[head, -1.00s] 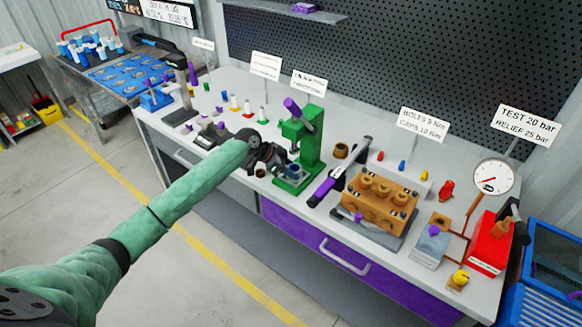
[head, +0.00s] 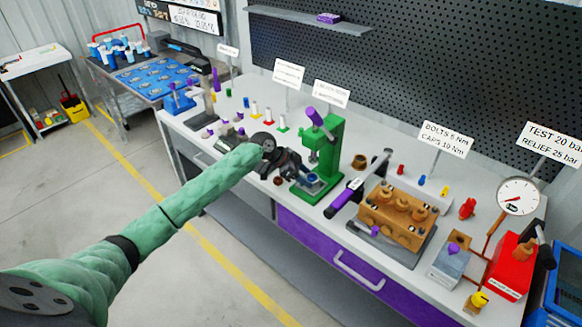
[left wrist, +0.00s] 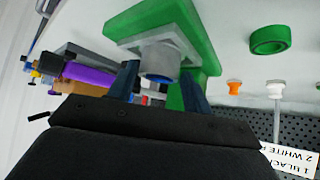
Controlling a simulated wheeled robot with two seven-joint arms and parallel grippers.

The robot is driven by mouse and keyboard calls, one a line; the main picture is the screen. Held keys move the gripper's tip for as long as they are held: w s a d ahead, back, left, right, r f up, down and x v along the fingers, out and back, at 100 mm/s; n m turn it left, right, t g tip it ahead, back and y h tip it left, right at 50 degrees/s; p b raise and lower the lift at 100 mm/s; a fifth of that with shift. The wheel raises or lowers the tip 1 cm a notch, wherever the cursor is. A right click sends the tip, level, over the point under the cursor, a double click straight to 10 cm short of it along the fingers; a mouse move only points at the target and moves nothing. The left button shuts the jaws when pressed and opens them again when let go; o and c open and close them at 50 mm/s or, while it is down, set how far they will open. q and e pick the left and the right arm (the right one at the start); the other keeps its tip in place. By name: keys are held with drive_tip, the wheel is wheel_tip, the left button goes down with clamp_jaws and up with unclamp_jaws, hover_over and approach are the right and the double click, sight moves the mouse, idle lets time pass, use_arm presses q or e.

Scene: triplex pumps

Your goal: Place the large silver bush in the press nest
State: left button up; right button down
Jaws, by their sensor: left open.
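The green press (head: 332,150) stands upright on the bench, with a purple-handled lever on top. A silver cylinder (left wrist: 160,60) with a hollow end stands on the grey plate (left wrist: 187,43) of the press base in the left wrist view. It looks like the large silver bush at the nest; I cannot tell bush from nest or how deep it sits. In the head view this spot shows as a blue-grey round part (head: 313,180). My left gripper (head: 300,178) is open at the press base. Its fingers (left wrist: 160,88) are apart, around the cylinder's near side. My right gripper is not in view.
A torque wrench (head: 345,197) lies right of the press, beside the brown pump block (head: 397,218). A brown ring (head: 361,161) stands behind the wrench. Small coloured parts stand left of the press. A green ring (left wrist: 270,40) shows in the left wrist view.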

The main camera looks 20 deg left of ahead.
use_arm(q)
drive_tip(key=b+v, duration=0.3)
drive_tip(key=v, duration=0.7)
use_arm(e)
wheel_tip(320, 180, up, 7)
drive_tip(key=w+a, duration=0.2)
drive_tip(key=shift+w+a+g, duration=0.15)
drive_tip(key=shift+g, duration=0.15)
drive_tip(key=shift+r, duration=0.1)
